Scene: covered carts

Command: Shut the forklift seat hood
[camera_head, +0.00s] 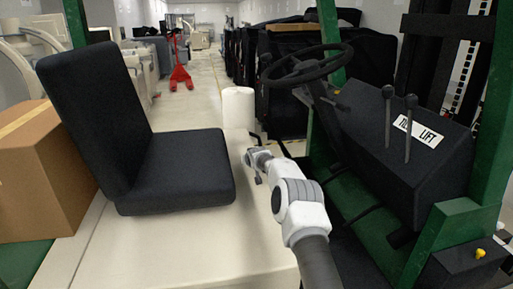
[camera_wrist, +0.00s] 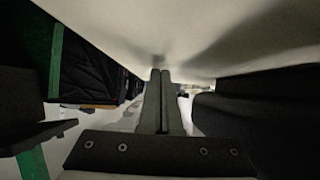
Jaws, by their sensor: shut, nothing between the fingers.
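The cream seat hood (camera_head: 200,245) carries the black seat (camera_head: 180,170), whose backrest stands at the left. The hood looks nearly level. I cannot tell whether a gap is left under its edge. My gripper (camera_head: 252,158) is at the hood's right side, just right of the seat cushion, and its fingers are small here. In the wrist view, which looks upside down, the gripper (camera_wrist: 160,76) has its fingers together with nothing between them. Their tips are at or very near the cream hood surface (camera_wrist: 200,30); contact is unclear. The dark seat (camera_wrist: 260,110) shows at the right.
A black steering wheel (camera_head: 305,65) and a lever console (camera_head: 400,140) stand right of my arm. Green posts (camera_head: 470,190) frame the cab. A white cylinder (camera_head: 238,107) stands beyond the gripper. A cardboard box (camera_head: 45,170) is behind the seat.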

